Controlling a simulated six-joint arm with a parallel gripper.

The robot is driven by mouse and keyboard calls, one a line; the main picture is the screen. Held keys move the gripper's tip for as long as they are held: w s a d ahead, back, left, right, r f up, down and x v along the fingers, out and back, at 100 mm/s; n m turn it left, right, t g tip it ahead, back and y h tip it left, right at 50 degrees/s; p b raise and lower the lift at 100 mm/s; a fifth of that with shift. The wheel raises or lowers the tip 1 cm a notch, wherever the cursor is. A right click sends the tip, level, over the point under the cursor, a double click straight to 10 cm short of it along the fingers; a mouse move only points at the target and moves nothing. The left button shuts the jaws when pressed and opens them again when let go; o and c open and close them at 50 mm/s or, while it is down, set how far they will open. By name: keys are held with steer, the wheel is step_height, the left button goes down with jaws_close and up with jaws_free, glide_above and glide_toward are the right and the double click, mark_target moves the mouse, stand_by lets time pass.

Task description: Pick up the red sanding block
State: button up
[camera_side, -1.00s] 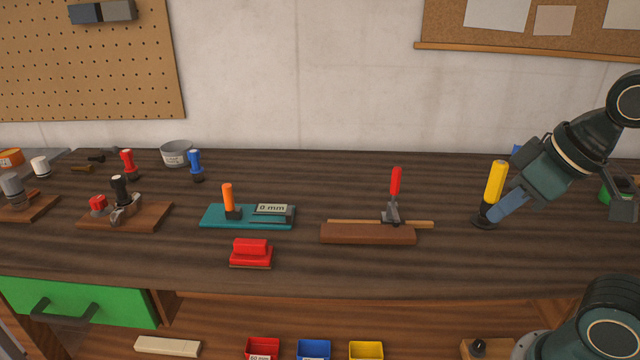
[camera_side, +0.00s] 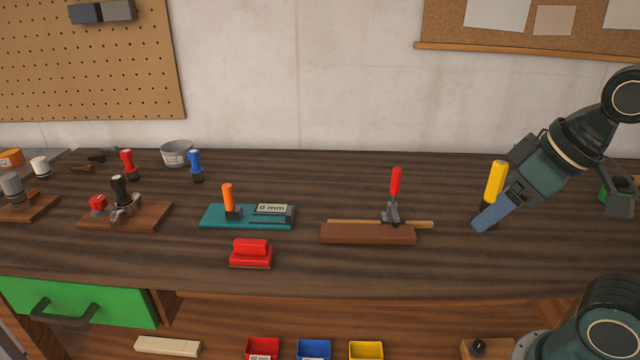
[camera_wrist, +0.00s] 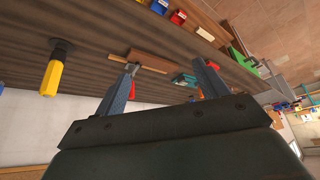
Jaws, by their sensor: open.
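The red sanding block (camera_side: 251,252) lies on the dark wooden bench near its front edge, left of the middle in the side view. It has a red grip on top and a thin brown underside. My gripper (camera_side: 481,226) is at the right of the bench, well to the right of the block and just in front of the yellow-handled tool. In the wrist view my gripper (camera_wrist: 157,78) shows two blue-grey fingers spread apart with nothing held between them. I cannot make out the sanding block clearly in the wrist view.
A yellow-handled tool (camera_side: 495,180) stands close behind my gripper. A brown wood block with a red-handled clamp (camera_side: 395,190) stands between my gripper and the sanding block. A teal base with an orange handle (camera_side: 228,197) sits just behind the block. Bench in front is clear.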

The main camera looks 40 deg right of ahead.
steer(key=w+a+r+n+y, duration=0.1)
steer(key=w+a+r+n, duration=0.15)
steer(key=w, duration=0.65)
steer(key=n+g+y, duration=0.2)
steer(key=n, duration=0.4)
glide_above(251, 241)
steer(key=s+d, duration=0.3)
step_height(251, 241, down, 10)
steer(key=f, duration=0.1)
steer(key=shift+s+d+r, duration=0.15)
steer(key=shift+s+r, duration=0.05)
steer(key=shift+r, duration=0.05)
steer(key=shift+f, duration=0.1)
steer(key=shift+x, duration=4.15)
steer(key=shift+s+f, duration=0.1)
